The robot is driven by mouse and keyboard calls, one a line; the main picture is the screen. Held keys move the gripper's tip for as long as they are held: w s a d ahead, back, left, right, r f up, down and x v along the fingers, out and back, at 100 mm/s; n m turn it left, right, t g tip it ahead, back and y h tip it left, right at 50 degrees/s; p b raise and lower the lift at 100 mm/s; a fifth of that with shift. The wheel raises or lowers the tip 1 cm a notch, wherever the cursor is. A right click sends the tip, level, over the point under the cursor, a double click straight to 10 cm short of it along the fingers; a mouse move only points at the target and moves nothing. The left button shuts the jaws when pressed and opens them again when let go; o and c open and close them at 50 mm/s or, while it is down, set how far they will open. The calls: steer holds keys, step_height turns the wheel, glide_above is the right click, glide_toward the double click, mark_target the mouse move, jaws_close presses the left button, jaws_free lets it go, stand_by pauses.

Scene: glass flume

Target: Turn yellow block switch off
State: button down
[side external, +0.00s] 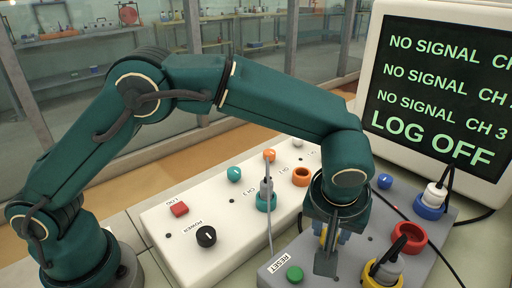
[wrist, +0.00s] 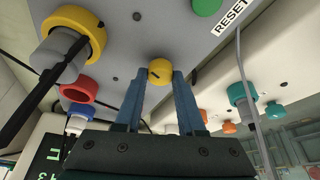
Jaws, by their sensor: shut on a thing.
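The yellow switch is a small round knob (wrist: 160,70) with a dark mark on its face, on the grey block in the wrist view. My gripper (wrist: 159,80) has one blue-grey finger on each side of it and is shut on it. In the side view my gripper (side external: 328,250) points down at the grey block (side external: 345,268), and its fingers mostly hide the knob. The grey block also carries a yellow socket ring (side external: 370,280), with a grey plug in it. The monitor (side external: 440,85) reads NO SIGNAL for several channels and LOG OFF.
A green RESET button (side external: 295,274) is close left of my gripper. A red ring socket (side external: 409,240), a blue socket with a white plug (side external: 432,203) and cables lie to the right. The white panel (side external: 215,255) behind has a black POWER knob (side external: 206,236) and a teal socket with a cable (side external: 266,203).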

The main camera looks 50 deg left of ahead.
steer(key=shift+d+n+g+y, duration=0.1)
steer(key=shift+n+g+y, duration=0.2)
steer(key=shift+n, duration=0.8)
steer(key=shift+d+n+g+y, duration=0.15)
steer(key=shift+n+y, duration=0.25)
steer(key=shift+n, duration=0.7)
steer(key=shift+a, duration=0.1)
steer(key=shift+f, duration=0.1)
steer(key=c, duration=0.5)
jaws_free()
steer(key=shift+v, duration=2.6)
